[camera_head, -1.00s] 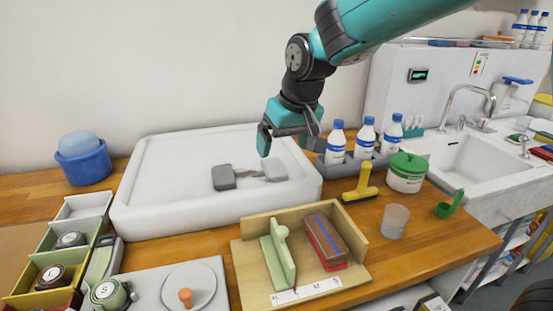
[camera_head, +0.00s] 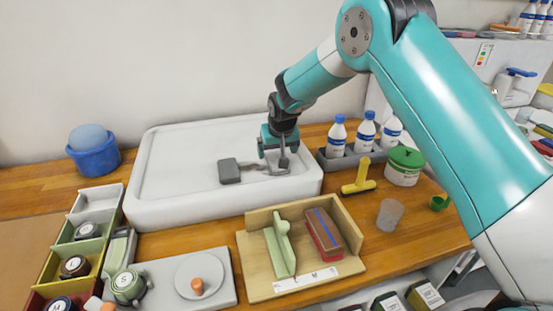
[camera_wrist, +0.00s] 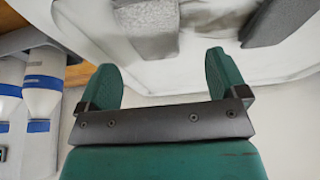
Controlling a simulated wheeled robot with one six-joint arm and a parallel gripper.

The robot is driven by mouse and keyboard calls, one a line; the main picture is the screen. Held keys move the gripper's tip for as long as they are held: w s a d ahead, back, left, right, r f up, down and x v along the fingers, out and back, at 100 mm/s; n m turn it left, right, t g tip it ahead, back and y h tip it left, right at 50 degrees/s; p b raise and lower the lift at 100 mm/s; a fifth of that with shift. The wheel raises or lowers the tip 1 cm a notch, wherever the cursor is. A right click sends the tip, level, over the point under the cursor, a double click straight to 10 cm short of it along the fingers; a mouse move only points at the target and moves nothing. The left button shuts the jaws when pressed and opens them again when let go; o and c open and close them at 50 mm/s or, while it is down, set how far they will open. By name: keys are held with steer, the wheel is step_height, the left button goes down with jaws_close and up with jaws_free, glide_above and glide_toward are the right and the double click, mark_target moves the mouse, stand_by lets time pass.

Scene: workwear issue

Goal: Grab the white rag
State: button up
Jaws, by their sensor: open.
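A pale grey-white folded piece, the closest match to the white rag, lies in the large white tray (camera_head: 170,203). In the head view it is mostly hidden behind my gripper (camera_head: 274,155). The wrist view shows this pale rag (camera_wrist: 147,25) just beyond my gripper (camera_wrist: 161,70), roughly in line with the gap between the fingers. The fingers are apart and nothing is between them. A dark grey piece (camera_head: 229,171) lies to the left of it in the tray, and also shows in the wrist view (camera_wrist: 279,20). A greyish smear lies between the two pieces.
White bottles with blue caps (camera_head: 336,140) stand in a grey holder right of the tray. A yellow-handled tool (camera_head: 360,179), a green-lidded tub (camera_head: 404,167) and a wooden box (camera_head: 255,284) stand nearby. A blue bowl (camera_head: 96,159) is at the left.

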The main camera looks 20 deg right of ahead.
mark_target(277, 160)
steer(key=p+x, duration=0.2)
steer(key=x, duration=0.2)
steer(key=shift+w+d+f+p, duration=0.15)
steer(key=shift+d+p, duration=0.2)
steer(key=shift+p, duration=0.05)
steer(key=shift+w+f, duration=0.2)
steer(key=shift+f, duration=0.35)
steer(key=c, duration=1)
